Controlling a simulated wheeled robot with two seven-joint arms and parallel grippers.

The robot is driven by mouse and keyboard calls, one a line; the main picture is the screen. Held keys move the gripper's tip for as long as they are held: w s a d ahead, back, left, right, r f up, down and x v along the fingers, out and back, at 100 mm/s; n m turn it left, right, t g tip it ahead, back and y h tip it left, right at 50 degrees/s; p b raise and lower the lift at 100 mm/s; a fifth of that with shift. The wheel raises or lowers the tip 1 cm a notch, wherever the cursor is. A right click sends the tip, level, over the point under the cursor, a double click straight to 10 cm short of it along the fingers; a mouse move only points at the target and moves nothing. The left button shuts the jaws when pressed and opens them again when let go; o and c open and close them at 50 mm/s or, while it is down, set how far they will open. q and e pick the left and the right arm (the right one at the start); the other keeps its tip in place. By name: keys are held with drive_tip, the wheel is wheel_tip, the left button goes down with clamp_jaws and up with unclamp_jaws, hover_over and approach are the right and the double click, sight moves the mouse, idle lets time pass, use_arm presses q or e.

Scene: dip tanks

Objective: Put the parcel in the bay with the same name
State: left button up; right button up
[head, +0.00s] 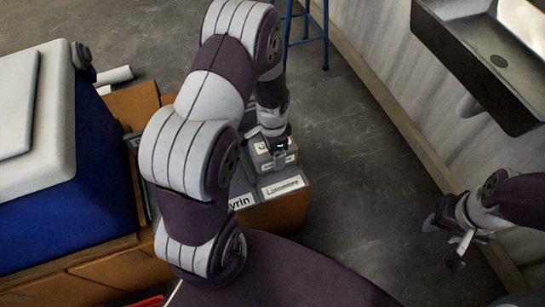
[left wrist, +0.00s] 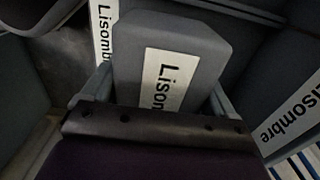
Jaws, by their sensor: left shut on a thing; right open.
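The parcel (left wrist: 200,45) is a grey box with a white label; the part of the label that shows reads "Lison", the rest is hidden by my gripper. My left gripper (left wrist: 155,100) is shut on it, one finger on each side. In the head view my left gripper (head: 278,148) is over the grey bays, and the parcel (head: 262,158) shows just below it. A bay label (head: 283,187) at the front right seems to read "Lisombre"; the left wrist view shows "Lisombre" labels at the right (left wrist: 292,112) and upper left (left wrist: 103,35). My right gripper (head: 455,240) is open and empty.
Another bay label (head: 241,202) ends in "vrin"; my left arm hides its start. A blue box with a pale lid (head: 45,110) stands at the left. A dark sink (head: 490,60) is on the wall at upper right. The grey floor (head: 350,180) between is clear.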

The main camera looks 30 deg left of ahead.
use_arm(q)
wheel_tip(320, 180, down, 4)
drive_tip(key=shift+r+b, duration=0.25)
drive_tip(key=shift+b, duration=0.4)
drive_tip(key=shift+r, duration=0.15)
drive_tip(key=shift+f, duration=0.2)
drive_tip(key=o, duration=1.1)
drive_tip(key=shift+c, duration=0.2)
drive_tip(key=r+p, duration=0.2)
drive_tip(key=r, duration=0.4)
drive_tip(key=r+p, duration=0.3)
drive_tip(key=r, duration=0.4)
drive_tip(key=shift+s+d, duration=0.1)
drive_tip(key=shift+d, duration=0.1)
drive_tip(key=s+d+r+n+t, duration=0.1)
drive_tip(key=s+d+r+n, duration=0.4)
drive_tip(key=s+r+n, duration=0.3)
drive_tip(key=shift+s+r, duration=0.4)
drive_tip(key=shift+r, duration=0.3)
